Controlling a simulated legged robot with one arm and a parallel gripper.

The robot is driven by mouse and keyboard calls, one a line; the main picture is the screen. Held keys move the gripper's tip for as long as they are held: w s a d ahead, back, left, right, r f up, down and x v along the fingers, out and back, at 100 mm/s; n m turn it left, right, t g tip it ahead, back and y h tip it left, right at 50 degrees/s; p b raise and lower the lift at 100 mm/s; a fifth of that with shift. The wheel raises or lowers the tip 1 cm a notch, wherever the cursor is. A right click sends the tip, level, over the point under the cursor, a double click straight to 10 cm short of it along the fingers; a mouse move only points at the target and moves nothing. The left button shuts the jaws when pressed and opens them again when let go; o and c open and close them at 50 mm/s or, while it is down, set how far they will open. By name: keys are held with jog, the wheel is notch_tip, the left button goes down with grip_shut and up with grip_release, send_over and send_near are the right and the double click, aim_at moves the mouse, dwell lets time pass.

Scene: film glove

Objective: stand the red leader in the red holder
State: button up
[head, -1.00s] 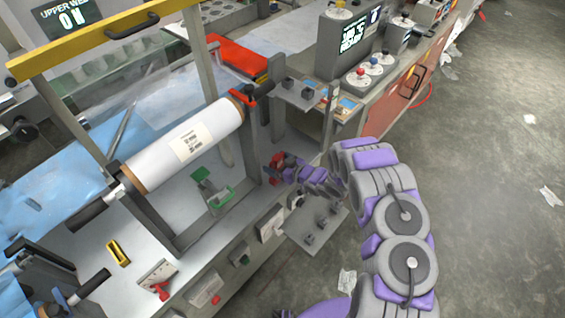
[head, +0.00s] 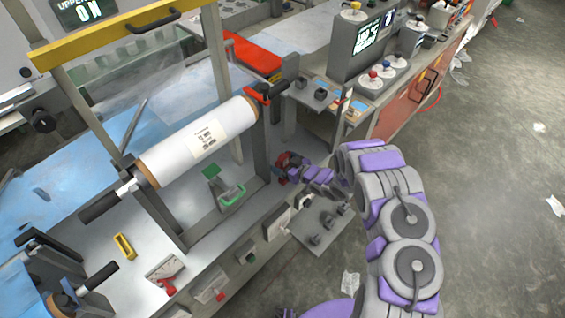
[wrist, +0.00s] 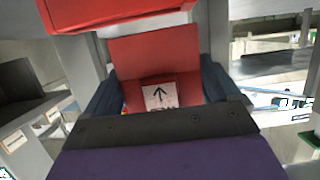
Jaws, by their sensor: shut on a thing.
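In the wrist view, my gripper (wrist: 160,102) is shut on a red piece with a white label and a black arrow, the red leader (wrist: 188,88). A flat red panel (wrist: 155,52) stands just beyond it; I cannot tell whether it is part of the leader. A larger red block (wrist: 110,10) crosses the top of that view, perhaps the red holder. In the head view, my gripper (head: 287,172) is small, beside the machine's right upright, with red at its tip. Whether the leader touches the holder cannot be told.
A white film roll (head: 200,140) spans the frame above the grey deck. A green holder (head: 228,194) and a yellow piece (head: 123,246) are on the deck. Grey uprights stand close to my gripper. A low shelf with knobs (head: 318,230) juts out below it.

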jog(key=shift+d+r+b, duration=0.15)
jog(key=shift+d+b, duration=0.15)
jog(key=shift+d, duration=1.85)
jog(key=shift+a, duration=0.45)
jog(key=shift+a, duration=0.25)
jog(key=shift+d+f, duration=0.15)
jog(key=shift+f, duration=0.55)
jog(key=shift+r, duration=0.35)
jog(key=shift+a, duration=0.3)
dwell(0.9)
jog(key=shift+f+b, duration=0.55)
jog(key=shift+f, duration=1.15)
jog(key=o, duration=0.8)
